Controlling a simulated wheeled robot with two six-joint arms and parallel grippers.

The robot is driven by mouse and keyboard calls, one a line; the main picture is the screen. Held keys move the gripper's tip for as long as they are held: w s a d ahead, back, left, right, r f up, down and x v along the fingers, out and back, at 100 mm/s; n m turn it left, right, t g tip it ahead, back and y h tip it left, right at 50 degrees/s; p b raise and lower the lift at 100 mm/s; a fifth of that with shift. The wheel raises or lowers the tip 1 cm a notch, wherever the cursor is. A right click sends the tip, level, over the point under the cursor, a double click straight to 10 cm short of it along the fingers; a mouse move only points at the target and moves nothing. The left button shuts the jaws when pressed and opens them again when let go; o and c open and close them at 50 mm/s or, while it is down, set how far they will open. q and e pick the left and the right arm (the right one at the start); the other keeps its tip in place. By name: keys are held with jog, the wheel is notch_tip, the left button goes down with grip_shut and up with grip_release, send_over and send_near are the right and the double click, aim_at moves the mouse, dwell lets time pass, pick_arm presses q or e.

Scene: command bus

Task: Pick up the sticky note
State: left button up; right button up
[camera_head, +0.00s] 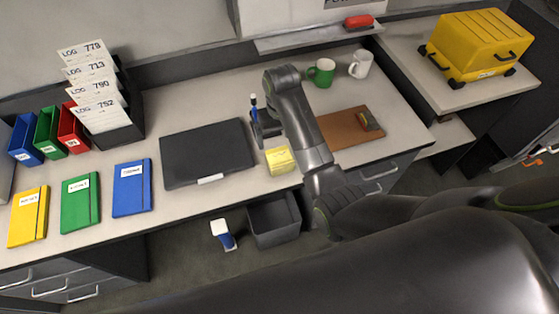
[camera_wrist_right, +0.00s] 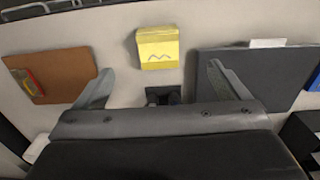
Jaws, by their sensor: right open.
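The sticky note (camera_head: 280,160) is a yellow pad lying near the front edge of the desk, between the black laptop and the brown clipboard. In the right wrist view the sticky note (camera_wrist_right: 158,48) shows a small dark scribble and lies ahead of the fingers, near the middle between them. My right gripper (camera_head: 267,128) is above the desk, behind the note in the head view. In the wrist view my right gripper (camera_wrist_right: 160,75) has its fingers wide apart, nothing between them touching either one. My left gripper is out of view.
A closed black laptop (camera_head: 208,153) lies left of the note, and a clipboard (camera_head: 348,128) lies right. A blue marker (camera_head: 254,106) stands beside my right gripper. Green (camera_head: 321,72) and white (camera_head: 360,64) mugs stand behind. A grey bin (camera_head: 274,220) is on the floor below.

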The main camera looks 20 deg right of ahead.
jog(key=p, duration=0.1)
send_over(283, 164)
jog(key=f, duration=0.6)
jog(key=shift+w+a+f, duration=0.2)
jog(key=shift+w+f, duration=0.05)
jog(key=shift+f, duration=0.15)
jog(key=f, duration=0.2)
jog(key=f+p, duration=0.1)
jog(key=shift+s+d+f, duration=0.15)
jog(key=shift+d+f, duration=0.05)
jog(key=shift+f, duration=0.85)
jog(key=c, duration=1.1)
